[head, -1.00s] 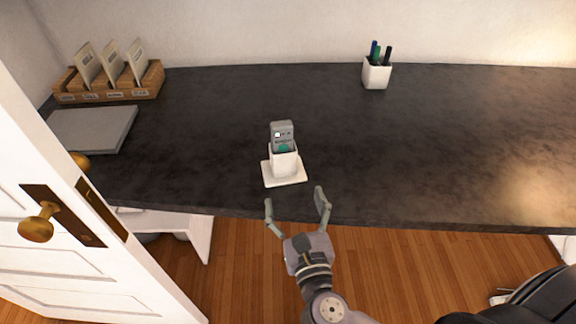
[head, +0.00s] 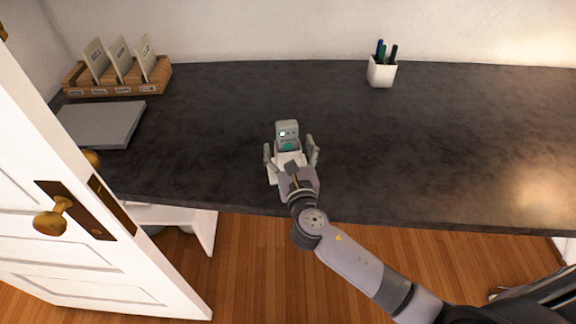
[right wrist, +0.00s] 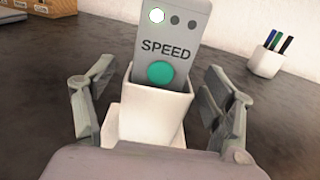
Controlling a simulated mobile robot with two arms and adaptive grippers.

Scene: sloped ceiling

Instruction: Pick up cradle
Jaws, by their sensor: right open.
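The white cradle (head: 273,175) stands upright on the dark counter, with its flat base partly hidden behind my right gripper (head: 291,146) in the head view. A grey device with a green button (head: 287,128) sits in the cradle's cup and sticks up out of it. In the right wrist view the cup (right wrist: 155,112) is between the two fingers of my right gripper, with a gap on each side. The device (right wrist: 172,40) there reads "SPEED". My right gripper is open around the cup. My left gripper is not in view.
A white pen cup (head: 381,72) stands at the back of the counter (head: 450,130). A wooden file rack (head: 118,78) and a grey flat slab (head: 100,124) lie at the left. A white door (head: 70,230) stands at the front left. The counter's right side is clear.

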